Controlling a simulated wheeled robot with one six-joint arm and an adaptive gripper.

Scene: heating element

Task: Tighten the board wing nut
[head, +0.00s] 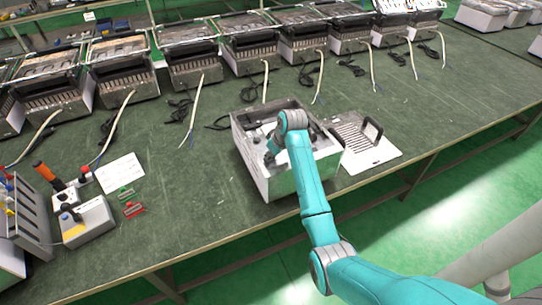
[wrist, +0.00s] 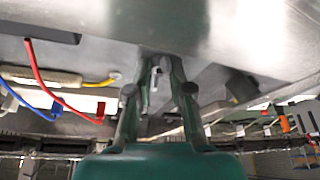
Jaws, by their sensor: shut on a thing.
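The open metal housing (head: 262,178) stands near the front of the green bench, with my arm reaching down into it. My gripper (wrist: 160,66) is inside the housing, its two fingers close together against the grey metal panel (wrist: 110,20). The fingers are shut on a small grey piece, which appears to be the board wing nut (wrist: 156,76). Its wings and thread are too blurred and covered to make out. In the head view my arm hides the gripper tips and the nut.
Red (wrist: 45,80) and blue (wrist: 20,100) wires run left of my fingers. A removed panel with a handle (head: 372,155) lies right of the housing. Several similar units line the back. A grey tool block (head: 88,222) and white card (head: 120,175) are at left.

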